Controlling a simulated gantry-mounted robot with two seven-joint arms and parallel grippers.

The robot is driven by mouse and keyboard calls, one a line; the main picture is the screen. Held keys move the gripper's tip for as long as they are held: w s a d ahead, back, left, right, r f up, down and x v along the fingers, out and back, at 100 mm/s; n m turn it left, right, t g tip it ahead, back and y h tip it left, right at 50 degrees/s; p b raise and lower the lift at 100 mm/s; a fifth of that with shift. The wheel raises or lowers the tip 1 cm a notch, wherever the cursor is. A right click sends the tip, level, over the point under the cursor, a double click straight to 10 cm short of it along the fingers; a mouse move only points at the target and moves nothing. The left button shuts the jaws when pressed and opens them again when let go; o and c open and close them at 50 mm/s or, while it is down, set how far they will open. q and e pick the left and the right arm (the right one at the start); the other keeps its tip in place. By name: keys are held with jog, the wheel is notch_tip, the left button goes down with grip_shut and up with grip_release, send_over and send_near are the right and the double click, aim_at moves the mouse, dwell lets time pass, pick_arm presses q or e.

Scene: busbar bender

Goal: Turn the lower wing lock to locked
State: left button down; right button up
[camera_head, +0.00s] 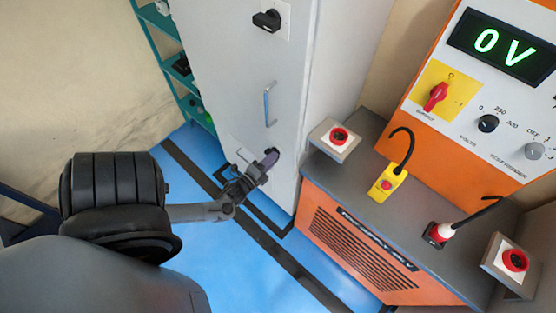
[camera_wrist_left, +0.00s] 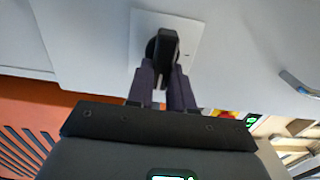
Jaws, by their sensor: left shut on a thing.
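The lower wing lock (camera_wrist_left: 165,44) is a black knob on a pale square plate (camera_wrist_left: 185,22) on the grey cabinet door. In the left wrist view my left gripper (camera_wrist_left: 166,72) has its two dark fingers on either side of the knob's wing, shut on it. In the head view my left gripper (camera_head: 266,162) is at the lower part of the cabinet (camera_head: 262,100), and its fingers hide most of the lock. A matching black upper wing lock (camera_head: 267,20) sits on a white plate near the cabinet's top. My right gripper is not in view.
To the right is an orange and grey machine (camera_head: 360,250) with a red emergency button (camera_head: 339,136) and a yellow switch box (camera_head: 388,184). A teal shelf (camera_head: 184,80) stands left of the cabinet.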

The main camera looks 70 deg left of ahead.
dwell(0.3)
pick_arm(q)
jog(key=c, duration=1)
grip_release()
jog(key=v, duration=1)
jog(key=shift+s+p, duration=0.3)
jog(key=shift+p, duration=0.05)
jog(key=shift+d, duration=0.15)
